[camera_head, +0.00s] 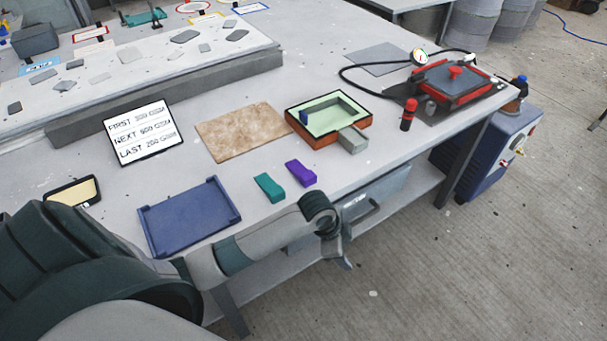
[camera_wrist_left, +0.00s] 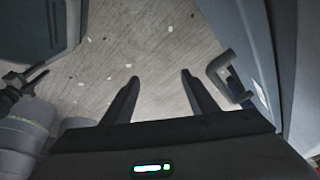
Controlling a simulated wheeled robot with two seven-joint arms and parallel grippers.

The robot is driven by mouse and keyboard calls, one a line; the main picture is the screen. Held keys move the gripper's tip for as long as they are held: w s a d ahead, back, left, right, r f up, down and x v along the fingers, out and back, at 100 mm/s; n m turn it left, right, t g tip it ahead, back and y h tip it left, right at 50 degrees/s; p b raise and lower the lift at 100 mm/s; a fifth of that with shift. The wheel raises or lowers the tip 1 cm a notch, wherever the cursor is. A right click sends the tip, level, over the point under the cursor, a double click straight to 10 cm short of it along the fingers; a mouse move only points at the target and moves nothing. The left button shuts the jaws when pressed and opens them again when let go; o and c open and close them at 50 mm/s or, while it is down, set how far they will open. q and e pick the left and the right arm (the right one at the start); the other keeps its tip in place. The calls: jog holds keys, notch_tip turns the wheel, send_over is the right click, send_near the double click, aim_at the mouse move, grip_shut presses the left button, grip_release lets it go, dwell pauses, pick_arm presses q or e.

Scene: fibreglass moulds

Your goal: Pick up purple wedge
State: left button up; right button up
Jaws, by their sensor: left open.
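The purple wedge (camera_head: 301,173) lies on the grey table, beside a teal wedge (camera_head: 269,187) on its left; the two are apart. My left gripper (camera_head: 346,240) is off the table's front edge, in front of the wedges and not touching them. In the left wrist view the left gripper's two fingers (camera_wrist_left: 160,85) are spread with nothing between them, over the concrete floor. The purple wedge does not show in the left wrist view.
A blue tray (camera_head: 188,218) lies left of the wedges. Behind are a brown mat (camera_head: 241,131), a mould box (camera_head: 310,135) with a grey block, and a sign (camera_head: 143,131). A drawer handle (camera_wrist_left: 229,76) projects close to the left gripper. Bare tabletop surrounds the wedges.

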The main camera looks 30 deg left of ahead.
pick_arm(q)
jog(key=w+a+r+m+g+y, duration=0.1)
jog(key=w+a+r+m, duration=0.3)
jog(key=r, duration=0.4)
jog(key=w+a+r+m+g, duration=0.1)
jog(key=w+a+r+m, duration=0.25)
jog(key=r, duration=0.55)
jog(key=a+r+m+y, duration=0.1)
jog(key=a+r, duration=0.4)
jog(key=r, duration=0.2)
jog(key=a+r+m+g+y, duration=0.1)
jog(key=a+r+m, duration=0.1)
jog(key=a+r, duration=0.3)
notch_tip(320, 180, up, 4)
jog(key=shift+f, duration=0.2)
pick_arm(e)
jog(key=shift+s+d+f+g, duration=0.1)
jog(key=shift+s+d+g, duration=0.1)
jog(key=shift+s, duration=0.35)
jog(key=shift+s+d+g, duration=0.1)
jog(key=shift+s+d, duration=0.05)
jog(key=shift+s, duration=0.35)
pick_arm(q)
jog(key=shift+s+a+m, duration=0.1)
jog(key=shift+m, duration=0.15)
